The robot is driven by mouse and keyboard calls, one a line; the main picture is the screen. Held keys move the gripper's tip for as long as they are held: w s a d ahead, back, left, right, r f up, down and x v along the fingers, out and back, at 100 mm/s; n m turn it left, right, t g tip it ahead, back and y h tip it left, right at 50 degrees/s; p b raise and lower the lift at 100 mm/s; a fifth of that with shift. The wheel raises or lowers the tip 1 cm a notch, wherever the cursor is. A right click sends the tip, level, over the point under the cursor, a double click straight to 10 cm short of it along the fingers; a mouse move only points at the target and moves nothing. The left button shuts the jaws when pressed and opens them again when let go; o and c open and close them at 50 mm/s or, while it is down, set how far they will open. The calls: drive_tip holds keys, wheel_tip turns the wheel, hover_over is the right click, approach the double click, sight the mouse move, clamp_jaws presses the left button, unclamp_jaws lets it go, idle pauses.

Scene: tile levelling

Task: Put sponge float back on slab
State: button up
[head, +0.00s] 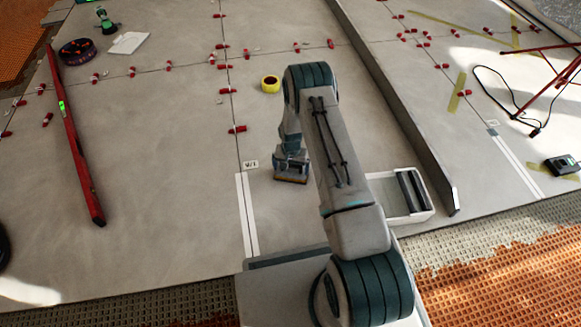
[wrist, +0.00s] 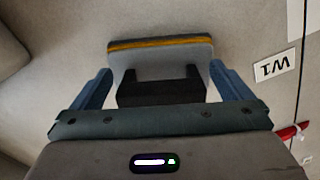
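The sponge float (wrist: 160,49) has a pale grey body with a black handle, and a thin orange layer beside a dark grey edge. My gripper (wrist: 161,68) has its two blue fingers set wide at the float's two ends, with the tips against the ends and the handle between them; it looks shut on the float. In the head view the float (head: 291,179) is below my gripper (head: 291,168), low over the grey slab (head: 170,200). I cannot tell whether its underside touches the slab. My arm covers part of the slab to its right.
A W1 label (head: 251,164) and white strips (head: 246,215) lie left of the float. A yellow tape roll (head: 270,84) lies behind it. A white tray (head: 418,207) stands to the right, beside a long straightedge (head: 400,110). A red level (head: 75,145) lies left. Open slab lies between.

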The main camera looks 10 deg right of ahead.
wheel_tip(320, 180, up, 12)
drive_tip(key=p, duration=0.5)
wheel_tip(320, 180, up, 14)
drive_tip(key=f+n, duration=0.1)
hover_over(291, 173)
drive_tip(key=s, duration=0.2)
drive_tip(key=s+r+n, duration=0.1)
drive_tip(key=s+r, duration=0.2)
drive_tip(key=r, duration=0.4)
drive_tip(key=s+r, duration=0.4)
drive_tip(key=r, duration=0.2)
drive_tip(key=s+r+n, duration=0.1)
drive_tip(key=s+r, duration=0.3)
drive_tip(key=s, duration=0.3)
drive_tip(key=s+r, duration=0.4)
drive_tip(key=s, duration=0.3)
drive_tip(key=s+r+n+t, duration=0.1)
drive_tip(key=s+r, duration=0.3)
drive_tip(key=s, duration=0.3)
drive_tip(key=shift+s+r+n, duration=0.2)
drive_tip(key=shift+r+n, duration=0.1)
